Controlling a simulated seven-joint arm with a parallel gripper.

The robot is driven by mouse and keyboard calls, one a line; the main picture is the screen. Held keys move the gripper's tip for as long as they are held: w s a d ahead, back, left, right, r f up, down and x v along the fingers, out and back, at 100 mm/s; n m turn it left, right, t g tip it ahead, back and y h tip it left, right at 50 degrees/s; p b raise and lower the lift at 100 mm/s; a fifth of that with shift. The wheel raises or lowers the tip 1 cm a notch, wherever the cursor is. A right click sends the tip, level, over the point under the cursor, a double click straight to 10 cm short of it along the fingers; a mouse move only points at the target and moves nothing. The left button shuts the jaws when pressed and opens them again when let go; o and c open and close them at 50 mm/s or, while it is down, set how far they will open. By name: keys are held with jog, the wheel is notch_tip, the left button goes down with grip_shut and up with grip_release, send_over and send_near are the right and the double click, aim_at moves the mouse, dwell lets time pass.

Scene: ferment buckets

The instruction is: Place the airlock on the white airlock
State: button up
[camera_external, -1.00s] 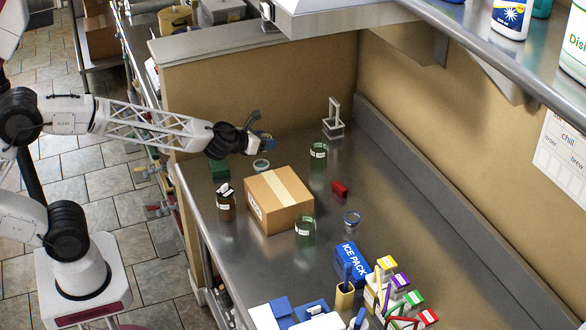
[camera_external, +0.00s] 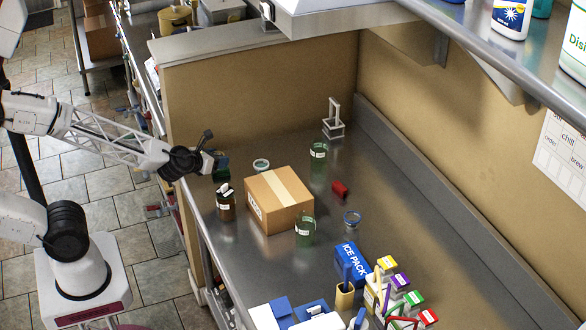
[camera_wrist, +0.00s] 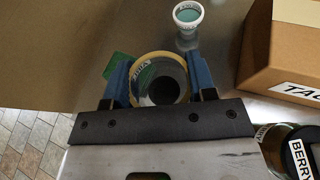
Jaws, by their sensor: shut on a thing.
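There my gripper (camera_external: 212,163) is at the counter's left edge; the held airlock cannot be made out.
A cardboard box (camera_external: 280,200) stands close to the white airlock. A dark jar (camera_external: 226,203) stands in front of my gripper. A green block (camera_wrist: 118,65) lies left of the held airlock. Green jars (camera_external: 318,151), a blue-rimmed cup (camera_external: 351,219) and a red object (camera_external: 340,189) stand farther right.

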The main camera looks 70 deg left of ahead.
jog(key=shift+w, duration=0.15)
send_over(261, 169)
jog(key=w+a, duration=0.1)
jog(key=a, duration=0.1)
jog(key=shift+w+a+f, duration=0.1)
jog(key=shift+w+f, duration=0.05)
jog(key=shift+f, duration=0.55)
dwell(0.5)
jog(key=shift+f, duration=1.8)
jog(key=shift+f, duration=0.5)
jog(key=o, duration=0.9)
